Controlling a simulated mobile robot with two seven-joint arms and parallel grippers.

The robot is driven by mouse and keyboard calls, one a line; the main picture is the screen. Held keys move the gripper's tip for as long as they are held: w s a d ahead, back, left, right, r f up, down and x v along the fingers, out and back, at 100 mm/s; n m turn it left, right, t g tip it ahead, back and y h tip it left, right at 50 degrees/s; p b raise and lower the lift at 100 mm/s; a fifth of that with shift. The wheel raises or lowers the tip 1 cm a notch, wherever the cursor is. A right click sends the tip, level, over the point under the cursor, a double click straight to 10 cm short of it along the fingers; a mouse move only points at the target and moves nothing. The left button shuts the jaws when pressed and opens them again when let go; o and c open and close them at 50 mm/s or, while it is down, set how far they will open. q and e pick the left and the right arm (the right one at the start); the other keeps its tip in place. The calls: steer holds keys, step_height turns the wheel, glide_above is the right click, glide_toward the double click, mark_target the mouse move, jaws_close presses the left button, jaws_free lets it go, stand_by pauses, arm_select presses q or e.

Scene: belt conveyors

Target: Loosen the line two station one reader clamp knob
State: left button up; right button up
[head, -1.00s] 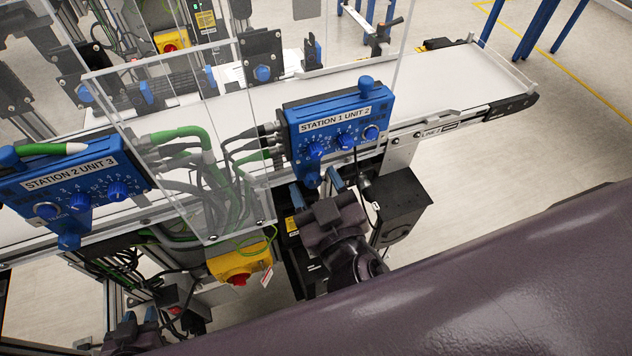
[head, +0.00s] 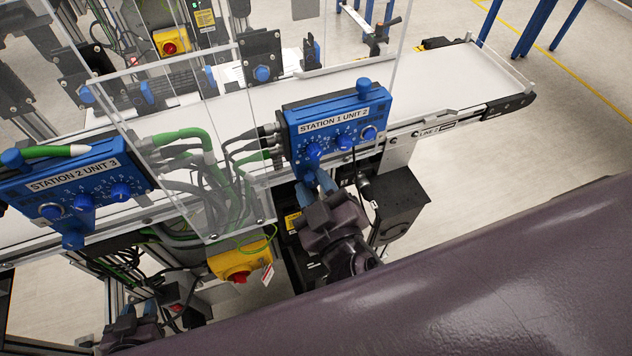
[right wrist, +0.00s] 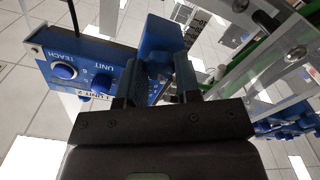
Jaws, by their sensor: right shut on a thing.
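The blue reader box labelled STATION 1 UNIT 2 (head: 352,112) sits at the near edge of the belt, beside a LINE 2 label (head: 437,131). It also shows, steeply angled, in the right wrist view (right wrist: 105,62). Its blue clamp knob (right wrist: 161,68) is below the box, between the fingers of my right gripper (right wrist: 158,88). In the head view my right gripper (head: 316,186) is shut on this knob, which the fingers mostly hide. My left gripper (head: 138,315) is low at the left, away from the box; its fingertips are unclear.
A second blue box labelled STATION 2 UNIT 3 (head: 75,182) is at the left. A clear guard panel (head: 185,150) and green and grey cables stand between the boxes. A yellow switch box (head: 238,262) and a black motor housing (head: 402,200) flank my right gripper.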

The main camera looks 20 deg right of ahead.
steer(key=n+p, duration=0.1)
steer(key=n, duration=0.3)
steer(key=shift+r+n, duration=0.1)
steer(key=shift+n, duration=0.3)
steer(key=n+p, duration=0.1)
steer(key=n, duration=0.3)
steer(key=shift+p, duration=0.3)
steer(key=n, duration=0.3)
steer(key=shift+p, duration=0.4)
steer(key=n+p, duration=0.1)
steer(key=n, duration=0.2)
arm_select(q)
steer(key=shift+s+a+r, duration=0.1)
steer(key=shift+s+r, duration=0.3)
steer(key=shift+r, duration=0.3)
steer(key=shift+s+r, duration=0.4)
steer(key=shift+r, duration=0.25)
arm_select(e)
steer(key=shift+n, duration=0.8)
steer(key=o, duration=0.9)
